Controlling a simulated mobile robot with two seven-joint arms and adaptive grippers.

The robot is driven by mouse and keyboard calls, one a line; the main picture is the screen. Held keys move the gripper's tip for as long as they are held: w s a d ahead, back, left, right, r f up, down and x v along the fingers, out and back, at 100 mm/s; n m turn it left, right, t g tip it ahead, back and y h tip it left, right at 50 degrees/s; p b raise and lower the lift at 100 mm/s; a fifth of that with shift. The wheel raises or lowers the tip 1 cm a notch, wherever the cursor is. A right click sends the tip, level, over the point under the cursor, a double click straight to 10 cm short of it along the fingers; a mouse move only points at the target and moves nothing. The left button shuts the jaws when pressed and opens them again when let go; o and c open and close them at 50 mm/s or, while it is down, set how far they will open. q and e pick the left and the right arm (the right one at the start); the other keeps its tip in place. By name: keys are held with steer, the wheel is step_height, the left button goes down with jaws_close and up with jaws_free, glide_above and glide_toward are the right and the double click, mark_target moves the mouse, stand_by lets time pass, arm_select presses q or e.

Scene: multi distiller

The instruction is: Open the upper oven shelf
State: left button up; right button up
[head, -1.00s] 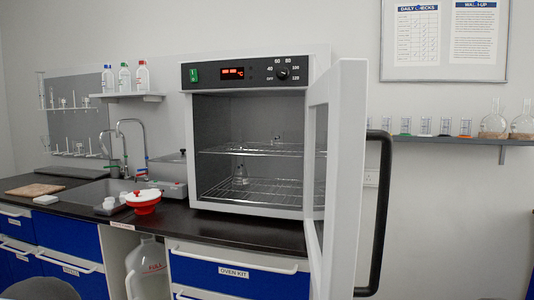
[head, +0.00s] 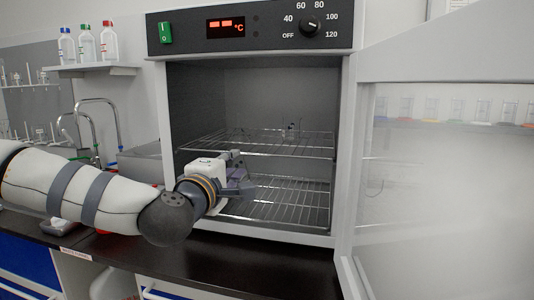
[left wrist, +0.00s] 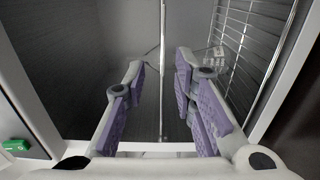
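The upper oven shelf (head: 255,142) is a wire rack that lies level inside the oven (head: 158,125). In the left wrist view the upper shelf (left wrist: 162,60) appears nearly edge-on as a thin bar between the fingers. My left gripper (head: 244,178) is at the oven's opening, around the height of the shelf's front edge. Its purple-padded fingers (left wrist: 160,75) are open, one on each side of the bar, with gaps showing. Whether the fingertips reach past the front rod is hard to tell. My right gripper is out of view.
The oven door (head: 365,160) stands open on the right. A lower wire shelf (head: 295,205) is below; a glass item (left wrist: 219,50) on it shows in the left wrist view. A small object (head: 291,130) rests on the upper shelf. The counter (head: 250,265) in front looks clear.

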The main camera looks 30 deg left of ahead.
mark_target(249, 154)
arm_select(q)
steer(key=x, duration=1)
steer(key=shift+w+d+f, duration=0.1)
steer(key=shift+w+f, duration=0.1)
steer(key=shift+f, duration=0.1)
steer(key=shift+w+r, duration=0.1)
steer(key=shift+w, duration=0.2)
steer(key=shift+r, duration=0.1)
jaws_close()
